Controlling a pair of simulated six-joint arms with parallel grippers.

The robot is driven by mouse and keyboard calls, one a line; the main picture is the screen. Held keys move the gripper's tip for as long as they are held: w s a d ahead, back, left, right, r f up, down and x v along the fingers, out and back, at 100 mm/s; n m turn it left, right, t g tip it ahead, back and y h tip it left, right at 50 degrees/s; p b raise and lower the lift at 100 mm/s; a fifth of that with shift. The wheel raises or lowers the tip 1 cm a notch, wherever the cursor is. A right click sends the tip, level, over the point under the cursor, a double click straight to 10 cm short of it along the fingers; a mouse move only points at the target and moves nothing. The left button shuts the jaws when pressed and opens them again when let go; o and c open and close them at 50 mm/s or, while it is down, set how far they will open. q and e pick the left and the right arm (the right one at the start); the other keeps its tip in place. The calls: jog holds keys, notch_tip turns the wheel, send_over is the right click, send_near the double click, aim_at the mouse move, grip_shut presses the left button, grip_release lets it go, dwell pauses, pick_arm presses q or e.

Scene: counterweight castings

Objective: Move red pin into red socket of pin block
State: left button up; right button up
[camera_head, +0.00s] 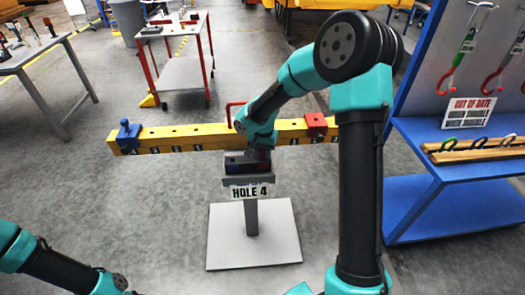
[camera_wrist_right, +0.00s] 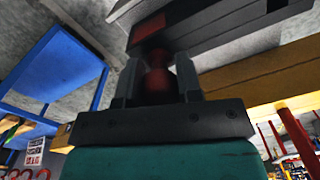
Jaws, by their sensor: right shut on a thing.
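The yellow beam with numbered holes (camera_head: 185,137) lies across the middle of the head view. The dark pin block (camera_head: 235,165) sits on a pedestal below it, with a blue area at its left and red at its right. My right gripper (camera_head: 262,152) is at the block's right part. In the right wrist view the fingers (camera_wrist_right: 156,82) are shut on the red pin (camera_wrist_right: 157,80), partly hidden between them. The pin's far end is close to the dark block with a red patch (camera_wrist_right: 178,20); I cannot tell whether it is inside. My left arm shows at the lower left; its gripper is out of view.
A blue weight (camera_head: 130,137) sits on the beam's left end and a red one (camera_head: 316,123) on its right part. The pedestal has a "HOLE 4" sign (camera_head: 249,191) and a white base plate (camera_head: 280,240). A blue shelf (camera_head: 440,200) stands at right.

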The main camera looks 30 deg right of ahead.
jog(key=o, duration=1)
notch_tip(320, 180, up, 17)
jog(key=shift+r, duration=0.2)
dwell(1.0)
